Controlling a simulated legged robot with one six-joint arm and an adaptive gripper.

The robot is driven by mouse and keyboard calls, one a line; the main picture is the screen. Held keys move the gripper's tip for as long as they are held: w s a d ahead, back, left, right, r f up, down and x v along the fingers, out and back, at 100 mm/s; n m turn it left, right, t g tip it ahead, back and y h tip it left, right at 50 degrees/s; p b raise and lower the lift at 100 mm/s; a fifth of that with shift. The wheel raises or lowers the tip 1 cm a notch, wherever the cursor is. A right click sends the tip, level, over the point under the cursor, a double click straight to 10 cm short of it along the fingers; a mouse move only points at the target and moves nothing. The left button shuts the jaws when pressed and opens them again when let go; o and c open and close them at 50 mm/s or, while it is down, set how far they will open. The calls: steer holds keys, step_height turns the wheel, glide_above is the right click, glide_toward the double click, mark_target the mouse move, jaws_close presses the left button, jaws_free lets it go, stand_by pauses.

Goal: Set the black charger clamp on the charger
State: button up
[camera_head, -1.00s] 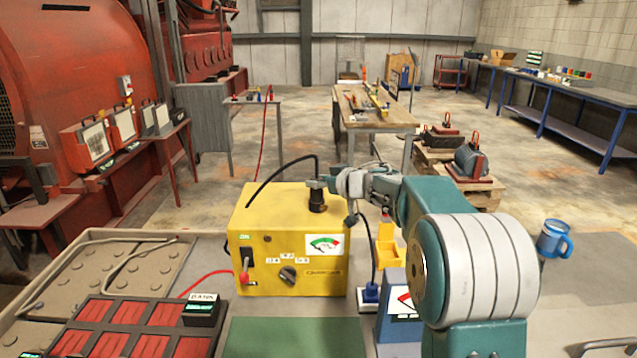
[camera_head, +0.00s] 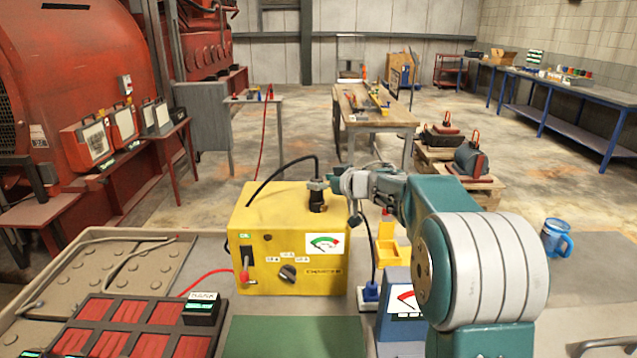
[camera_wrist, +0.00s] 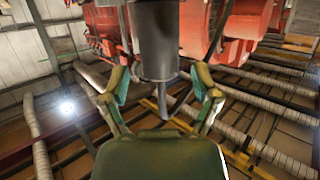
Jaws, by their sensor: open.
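The yellow charger (camera_head: 290,240) stands on the table in the head view, with a dial and a red-tipped lever on its front. The black charger clamp (camera_head: 318,203) stands upright on its top right part, and a black cable arcs over to its upper end. My gripper (camera_head: 318,185) is at the clamp's upper end. In the wrist view, the clamp (camera_wrist: 155,45) shows as a dark cylinder between the spread fingers of my gripper (camera_wrist: 160,88), with gaps on both sides. The clamp's underside is too small to make out in the head view.
A red-celled battery (camera_head: 130,325) lies at the front left, and a green mat (camera_head: 293,338) lies before the charger. A blue meter box (camera_head: 400,305) and a yellow holder (camera_head: 389,250) stand close on the right. A blue mug (camera_head: 555,238) is farther right.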

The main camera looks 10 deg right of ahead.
steer(key=s+d+r+m+t+h, duration=0.2)
steer(key=s+d+r+h, duration=0.1)
steer(key=s+r, duration=0.25)
steer(key=s+d+r+m+t+h, duration=0.1)
steer(key=s+d+r+t+h, duration=0.1)
steer(key=s+d+r, duration=0.35)
steer(key=s+f+m+g+h, duration=0.2)
steer(key=s+f+m+h, duration=0.15)
steer(key=s+h, duration=0.4)
steer(key=s+a+f+g+y, duration=0.1)
steer(key=s+a+f+g, duration=0.2)
steer(key=s, duration=0.5)
steer(key=s+a+f+g+y, duration=0.2)
steer(key=s+f, duration=0.4)
steer(key=s, duration=0.3)
steer(key=s+a+f+g+y, duration=0.1)
steer(key=s+a+f+g, duration=0.2)
steer(key=s, duration=0.6)
steer(key=shift+a+f+g, duration=0.3)
steer(key=shift+a+f, duration=0.3)
steer(key=shift+f, duration=0.25)
steer(key=shift+w+y, duration=0.1)
steer(key=shift+y, duration=0.15)
steer(key=c, duration=0.3)
